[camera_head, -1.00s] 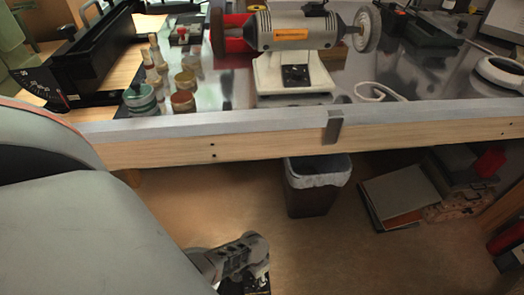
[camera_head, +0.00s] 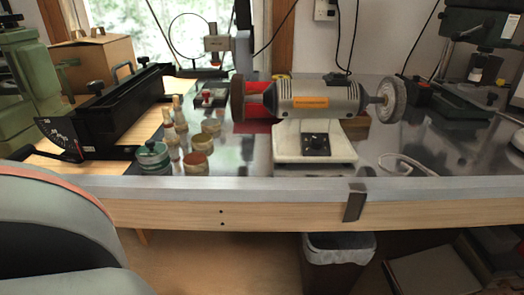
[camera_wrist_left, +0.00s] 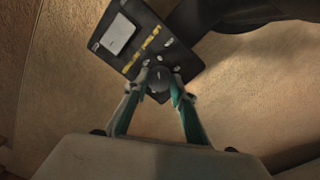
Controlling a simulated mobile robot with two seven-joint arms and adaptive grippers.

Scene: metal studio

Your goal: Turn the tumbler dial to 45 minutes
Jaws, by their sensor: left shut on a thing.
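In the left wrist view, a black control panel (camera_wrist_left: 122,40) with a white label and yellow markings sits tilted at the top middle. The dial's pointer and the minute marks are too small and dark to read. In the head view only part of my left arm shows at the lower left; the gripper and the panel are out of that view. My right gripper is in neither view.
A bench (camera_head: 300,213) with a wooden front edge spans the head view. On it stand a buffing machine (camera_head: 315,98), a black sheet-metal bender (camera_head: 120,108) and several small jars. A bin (camera_head: 335,262) is below. A dark rounded body (camera_wrist_left: 235,12) is beside the panel.

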